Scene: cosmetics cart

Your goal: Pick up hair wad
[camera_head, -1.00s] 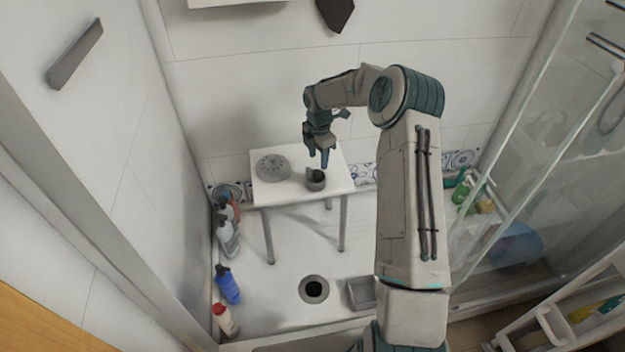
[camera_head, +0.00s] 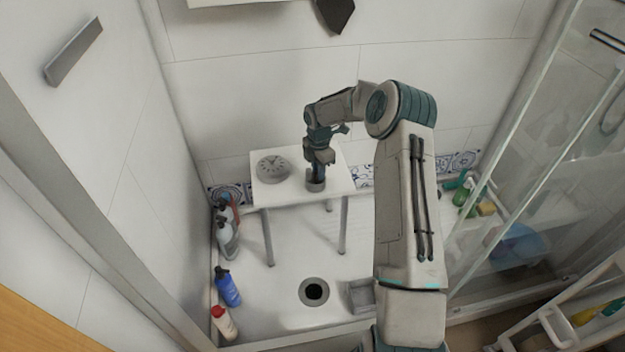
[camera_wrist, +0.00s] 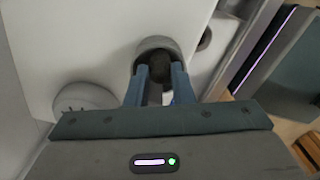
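The hair wad (camera_wrist: 158,66) seems to be the dark lump in the wrist view, inside a round grey cup (camera_wrist: 158,43) on a small white table. In the head view the cup (camera_head: 315,186) stands near the table's middle, and the wad is hidden there by my gripper. My gripper (camera_wrist: 161,72) points down into the cup. Its two blue fingers stand apart, one on each side of the dark lump. Whether they touch it I cannot tell.
A round grey drain cover (camera_head: 272,166) lies on the table (camera_head: 285,195) left of the cup. Bottles (camera_head: 228,287) stand along the left wall. The floor has an open drain hole (camera_head: 313,291). A glass panel (camera_head: 530,130) is at the right.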

